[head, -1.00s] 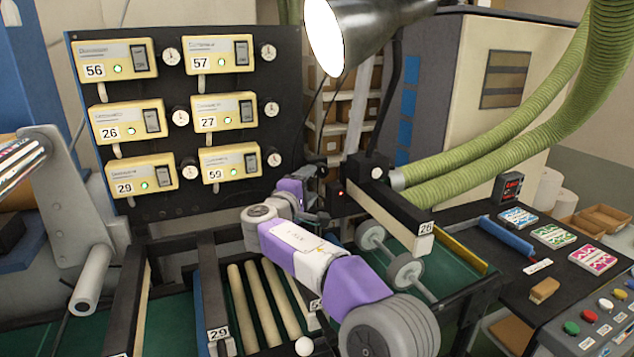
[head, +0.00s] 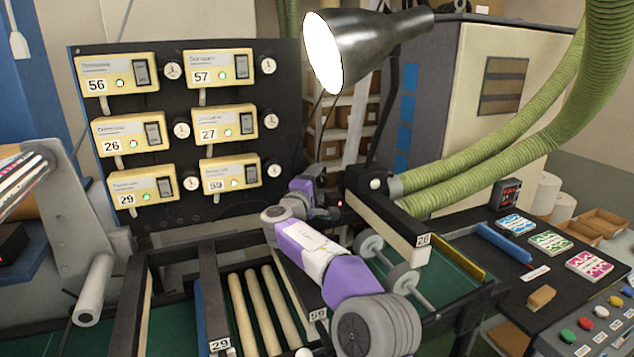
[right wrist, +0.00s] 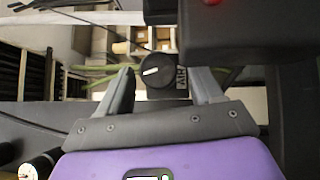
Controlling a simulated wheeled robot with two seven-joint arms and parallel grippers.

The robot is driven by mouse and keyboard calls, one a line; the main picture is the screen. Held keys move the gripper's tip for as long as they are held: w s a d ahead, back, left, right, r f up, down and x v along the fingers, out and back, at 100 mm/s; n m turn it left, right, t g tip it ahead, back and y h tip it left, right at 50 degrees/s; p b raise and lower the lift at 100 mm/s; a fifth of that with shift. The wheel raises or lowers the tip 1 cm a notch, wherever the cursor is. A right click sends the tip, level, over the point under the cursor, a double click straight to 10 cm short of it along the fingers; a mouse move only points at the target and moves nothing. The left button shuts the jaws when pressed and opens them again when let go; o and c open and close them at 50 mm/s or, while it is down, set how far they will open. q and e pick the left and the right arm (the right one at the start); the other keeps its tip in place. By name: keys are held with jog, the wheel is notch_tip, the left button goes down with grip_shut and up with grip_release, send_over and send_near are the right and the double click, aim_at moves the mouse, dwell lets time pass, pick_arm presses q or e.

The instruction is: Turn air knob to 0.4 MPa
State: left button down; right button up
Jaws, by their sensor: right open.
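The air knob (right wrist: 155,71) is a round black knob with a white pointer mark, seen in the right wrist view. A small label reading AIR (right wrist: 182,77) is beside it on the right. My right gripper (right wrist: 162,76) is open, with one finger to the left of the knob and one to the right. I cannot tell whether either finger touches it. In the head view my right gripper (head: 326,213) is small and dark, close to the dark box with the red light (head: 340,204). The knob cannot be made out in that view. My left gripper is out of view.
A dark housing (right wrist: 235,32) with a red light is close above the right finger. In the head view, a panel with several yellow controllers (head: 120,84) stands left, a lamp (head: 365,45) hangs above, and green hoses (head: 480,165) run right. Rollers (head: 262,305) lie below.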

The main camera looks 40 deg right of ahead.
jog(key=c, duration=1)
jog(key=shift+r, duration=0.1)
jog(key=m+y+p, duration=0.1)
jog(key=m+g+y+p, duration=0.1)
jog(key=p, duration=0.1)
jog(key=shift+r, duration=0.4)
jog(key=m+y+p, duration=0.2)
jog(key=p, duration=0.1)
jog(key=m+y+p, duration=0.1)
jog(key=y+p, duration=0.1)
jog(key=shift+d+r+g, duration=0.2)
jog(key=shift+r+g, duration=0.1)
jog(key=shift+m+y+p, duration=0.6)
jog(key=shift+y, duration=0.1)
jog(key=shift+s+d+f+m+y, duration=0.1)
jog(key=shift+m+y, duration=0.4)
jog(key=shift+y, duration=0.4)
jog(key=o, duration=1)
